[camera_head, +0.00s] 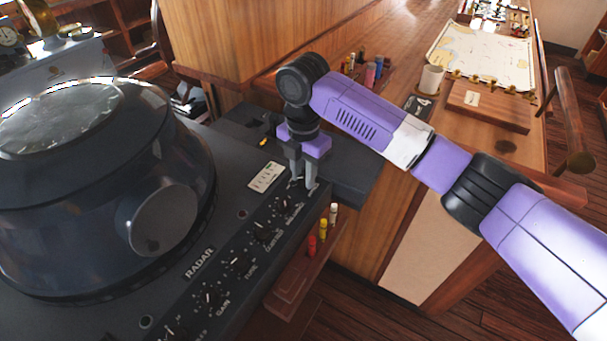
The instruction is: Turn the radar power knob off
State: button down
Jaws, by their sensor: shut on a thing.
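The dark radar console (195,295) fills the lower left, with its round domed display (85,200) on top. A row of black knobs runs along its sloping front, among them the gain knob (213,297) and the tune knob (241,263). My gripper (303,185) points down at the far right end of this row and is shut on a small knob there. The fingers hide most of that knob, and its label and pointer cannot be read. A small white label plate (266,177) lies just left of the fingers.
A small wooden shelf (300,275) with red, yellow and white pegs sticks out below the console's front edge. Behind my arm is a wooden counter with a chart (485,55), a white mug (431,80) and a wooden box (488,105). A wooden cabinet (235,40) stands behind the console.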

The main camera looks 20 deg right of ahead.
aim_at(303, 178)
jog(key=shift+n, duration=0.6)
jog(key=c, duration=1.1)
grip_release()
jog(key=shift+c, duration=0.2)
jog(key=shift+r, duration=0.15)
notch_tip(303, 178, up, 8)
jog(key=shift+f+b, duration=0.2)
jog(key=shift+b, duration=0.7)
